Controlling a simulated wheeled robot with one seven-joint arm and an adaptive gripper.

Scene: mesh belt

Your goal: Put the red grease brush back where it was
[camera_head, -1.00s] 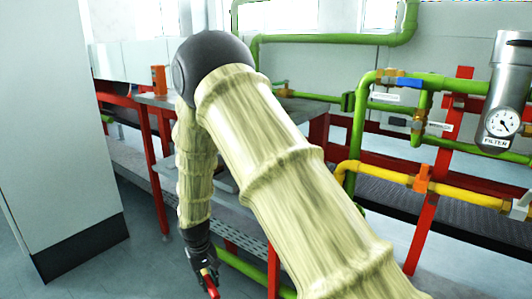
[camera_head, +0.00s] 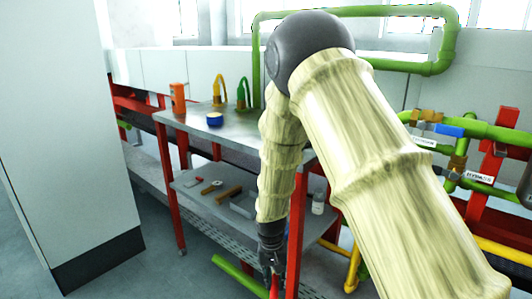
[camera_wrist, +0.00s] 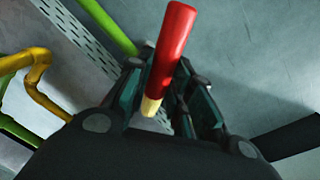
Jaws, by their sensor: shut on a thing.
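The red grease brush (camera_wrist: 172,45) is held between the fingers of my gripper (camera_wrist: 158,88) in the wrist view. It has a red body with a pale yellow end near the palm. In the head view my gripper (camera_head: 271,262) hangs low at the end of the arm, in front of the table's right leg. Only a small red part of the brush (camera_head: 275,287) shows there, at the bottom edge.
A grey table (camera_head: 225,126) bears an orange object (camera_head: 178,98), a blue tin (camera_head: 214,119), a yellow hook-shaped item (camera_head: 218,90) and a green one (camera_head: 242,93). Its lower shelf (camera_head: 185,183) holds several small items. Pipes stand at right, a white cabinet (camera_head: 50,140) at left.

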